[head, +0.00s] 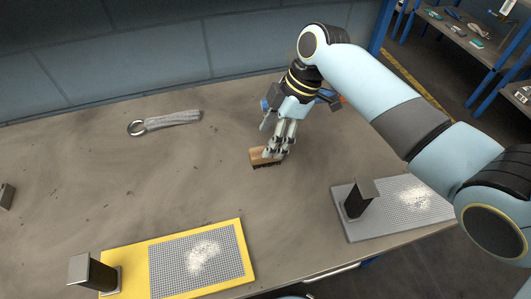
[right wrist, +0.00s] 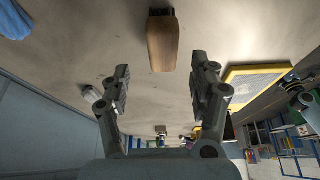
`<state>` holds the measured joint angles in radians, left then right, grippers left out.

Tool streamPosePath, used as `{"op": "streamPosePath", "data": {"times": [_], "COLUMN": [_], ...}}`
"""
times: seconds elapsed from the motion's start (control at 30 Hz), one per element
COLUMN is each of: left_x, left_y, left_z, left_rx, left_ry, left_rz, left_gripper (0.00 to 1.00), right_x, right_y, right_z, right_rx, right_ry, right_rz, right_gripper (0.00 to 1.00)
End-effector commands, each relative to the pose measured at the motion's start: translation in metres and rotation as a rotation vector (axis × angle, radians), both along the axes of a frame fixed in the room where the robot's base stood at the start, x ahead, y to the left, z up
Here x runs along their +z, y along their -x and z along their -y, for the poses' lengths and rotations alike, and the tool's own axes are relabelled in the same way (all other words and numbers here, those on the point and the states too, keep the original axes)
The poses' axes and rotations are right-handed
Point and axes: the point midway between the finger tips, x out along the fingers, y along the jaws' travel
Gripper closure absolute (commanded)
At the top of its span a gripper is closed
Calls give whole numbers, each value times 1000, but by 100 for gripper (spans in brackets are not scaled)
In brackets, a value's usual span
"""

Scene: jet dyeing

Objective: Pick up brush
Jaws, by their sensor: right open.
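The brush (head: 258,158) has a brown wooden body with a dark underside and lies on the grey table near its middle. My right gripper (head: 278,152) comes down over it from above, with its fingers at the brush and hiding part of it. In the right wrist view the brush (right wrist: 163,42) shows just past the open fingertips (right wrist: 161,72), lined up with the gap between them. It appears to rest on the table, and I see no grip on it. My left gripper is not in view.
A grey ring-ended tool (head: 165,122) lies at the back left. A yellow-framed board (head: 246,262) with mesh, white grains and a dark block is at the front. A similar grey board (head: 385,232) is at the right. Bare table surrounds the brush's left side.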

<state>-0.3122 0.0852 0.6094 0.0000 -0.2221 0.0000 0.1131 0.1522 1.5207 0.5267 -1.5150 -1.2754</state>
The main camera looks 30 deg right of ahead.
Motion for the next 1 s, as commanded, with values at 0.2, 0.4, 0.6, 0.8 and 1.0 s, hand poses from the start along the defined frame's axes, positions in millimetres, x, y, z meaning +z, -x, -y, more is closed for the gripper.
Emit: {"op": "streamPosePath", "data": {"times": [0.2,0.4,0.6,0.8,1.0], "left_x": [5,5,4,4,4], "left_y": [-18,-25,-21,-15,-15], "left_z": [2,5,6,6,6], "left_rx": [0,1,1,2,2], "left_ry": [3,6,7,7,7], "left_rz": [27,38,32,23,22], "left_gripper": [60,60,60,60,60], "right_x": [-32,-47,-47,-46,-46], "right_y": [2,-1,0,0,0], "right_z": [-9,-14,-14,-14,-14], "right_rx": [-1,-1,0,-1,-1], "right_ry": [-1,0,0,0,0], "right_rz": [-3,-1,0,-1,-1], "right_gripper": [38,38,41,67,93]}}
